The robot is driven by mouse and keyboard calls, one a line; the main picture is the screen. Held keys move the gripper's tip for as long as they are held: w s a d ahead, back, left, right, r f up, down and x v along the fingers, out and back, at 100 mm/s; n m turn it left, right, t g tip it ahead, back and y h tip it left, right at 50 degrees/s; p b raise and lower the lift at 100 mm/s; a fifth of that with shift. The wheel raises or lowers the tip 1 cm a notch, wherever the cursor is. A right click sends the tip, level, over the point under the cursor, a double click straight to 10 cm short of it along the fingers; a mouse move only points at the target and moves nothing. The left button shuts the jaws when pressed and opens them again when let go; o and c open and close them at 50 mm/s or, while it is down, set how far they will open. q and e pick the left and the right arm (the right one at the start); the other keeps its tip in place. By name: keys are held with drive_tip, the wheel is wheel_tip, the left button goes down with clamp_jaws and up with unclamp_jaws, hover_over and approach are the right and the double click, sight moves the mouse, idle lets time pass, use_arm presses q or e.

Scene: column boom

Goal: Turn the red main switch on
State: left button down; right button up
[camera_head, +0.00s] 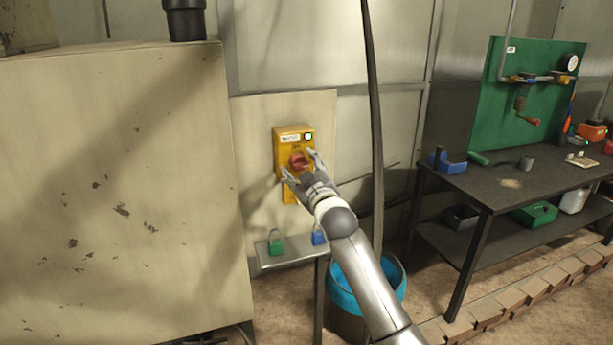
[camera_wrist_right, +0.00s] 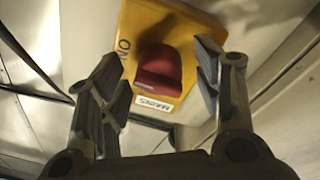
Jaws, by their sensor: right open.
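The red main switch (camera_head: 298,161) is a red rotary knob on a yellow box (camera_head: 291,138) fixed to a pale panel. My right gripper (camera_head: 301,164) is open in front of the knob. In the right wrist view the red knob (camera_wrist_right: 159,72) lies between the two spread fingers (camera_wrist_right: 160,80), with a gap on each side. The letters "ON" and a white label (camera_wrist_right: 153,105) show on the yellow box there. My left gripper is not in view.
A metal shelf (camera_head: 264,256) below the switch holds a green padlock (camera_head: 276,243) and a blue padlock (camera_head: 319,236). A large beige cabinet (camera_head: 110,190) stands at left. A blue-lined bin (camera_head: 392,278) is under my right arm. A dark workbench (camera_head: 500,183) stands at right.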

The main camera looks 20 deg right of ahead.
drive_tip(key=s+f, duration=0.1)
drive_tip(key=s, duration=1)
drive_tip(key=shift+s+d+f, duration=0.15)
drive_tip(key=shift+s+d, duration=0.05)
drive_tip(key=shift+s, duration=0.15)
wheel_tip(320, 180, down, 23)
drive_tip(key=m+g, duration=0.1)
drive_tip(key=g, duration=0.3)
drive_tip(key=s+f+m+g, duration=0.15)
drive_tip(key=s+f, duration=0.35)
drive_tip(key=f, duration=0.7)
drive_tip(key=s+f+g, duration=0.3)
drive_tip(key=s+f, duration=0.2)
drive_tip(key=f, duration=0.6)
drive_tip(key=s+f+g, duration=0.5)
drive_tip(key=s+f, duration=1.3)
drive_tip(key=s, duration=0.1)
drive_tip(key=s+f+m+g, duration=0.1)
drive_tip(key=s+f, duration=0.4)
drive_tip(key=s, duration=0.9)
drive_tip(key=s+f+m+g, duration=0.1)
drive_tip(key=s+f+g, duration=0.2)
drive_tip(key=s, duration=1.2)
wheel_tip(320, 180, down, 2)
drive_tip(key=shift+s+d+f+g+h, duration=0.1)
drive_tip(key=shift+s+d+g+h, duration=0.1)
drive_tip(key=shift+g+h, duration=0.15)
